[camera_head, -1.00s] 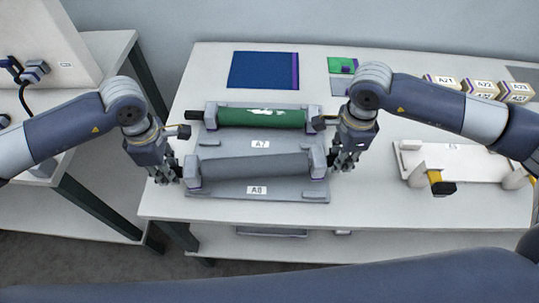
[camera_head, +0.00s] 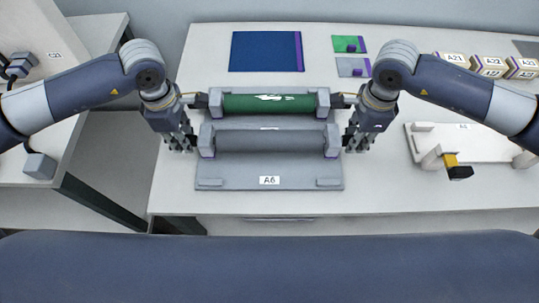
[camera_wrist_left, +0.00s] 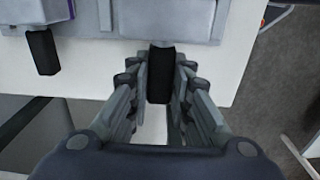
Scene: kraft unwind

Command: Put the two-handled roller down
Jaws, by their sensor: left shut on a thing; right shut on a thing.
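The two-handled roller, a dark grey cylinder (camera_head: 270,143) between grey end blocks, lies level above or on the grey plate (camera_head: 240,185) marked A6. I cannot tell whether it touches the plate. My left gripper (camera_head: 181,143) is at its left end; in the left wrist view the left fingers (camera_wrist_left: 160,90) are shut around a black handle (camera_wrist_left: 160,65) that sticks out of a grey block. My right gripper (camera_head: 358,143) is shut at the roller's right end; that handle is hidden by the fingers.
A green roller (camera_head: 268,104) with its own end blocks sits just behind. A blue panel (camera_head: 264,52) lies further back. A white fixture (camera_head: 470,145) with a yellow and black part is on the right, with labelled boxes (camera_head: 490,66) behind it. The table's front edge is close.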

